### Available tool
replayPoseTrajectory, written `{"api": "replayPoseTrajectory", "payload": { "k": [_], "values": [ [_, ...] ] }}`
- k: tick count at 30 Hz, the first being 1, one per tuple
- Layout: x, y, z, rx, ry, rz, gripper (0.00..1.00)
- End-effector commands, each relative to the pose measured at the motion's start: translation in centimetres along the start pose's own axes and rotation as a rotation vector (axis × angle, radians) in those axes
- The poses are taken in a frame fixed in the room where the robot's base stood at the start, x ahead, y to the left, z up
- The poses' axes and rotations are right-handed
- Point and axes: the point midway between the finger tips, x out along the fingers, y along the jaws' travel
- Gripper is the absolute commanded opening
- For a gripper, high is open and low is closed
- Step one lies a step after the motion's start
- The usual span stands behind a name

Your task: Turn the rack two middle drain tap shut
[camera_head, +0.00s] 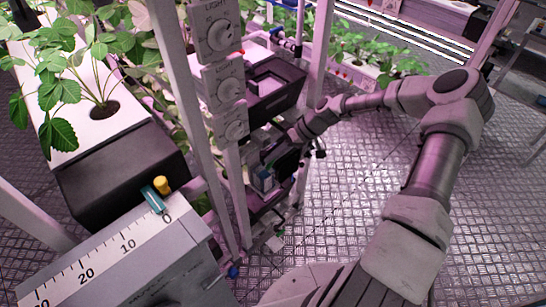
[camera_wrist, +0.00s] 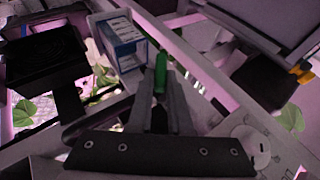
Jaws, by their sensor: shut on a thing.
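My gripper (camera_wrist: 161,98) reaches in among the rack's posts. In the wrist view its two fingers are closed on a narrow green handle (camera_wrist: 160,73), which looks like a tap lever. The fingers hide its lower part, and I cannot tell from this view which tap it is or how far it is turned. In the head view my gripper (camera_head: 287,150) is beside the rack's posts, and its fingertips and the handle are hard to make out.
A blue and white box (camera_wrist: 125,43) sits close to the left of the fingers. Rack posts (camera_head: 237,190) and dial panels (camera_head: 222,85) stand left of my arm. A grey box with a number scale (camera_head: 110,250) is in front. Patterned metal floor (camera_head: 350,200) is open to the right.

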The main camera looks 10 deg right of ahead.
Motion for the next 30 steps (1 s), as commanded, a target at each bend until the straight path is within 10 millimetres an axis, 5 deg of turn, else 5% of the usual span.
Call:
{"api": "replayPoseTrajectory", "payload": {
  "k": [30],
  "values": [
    [1.1, 1.9, 0.5, 0.327, -0.005, -0.788, 0.00]
  ]
}}
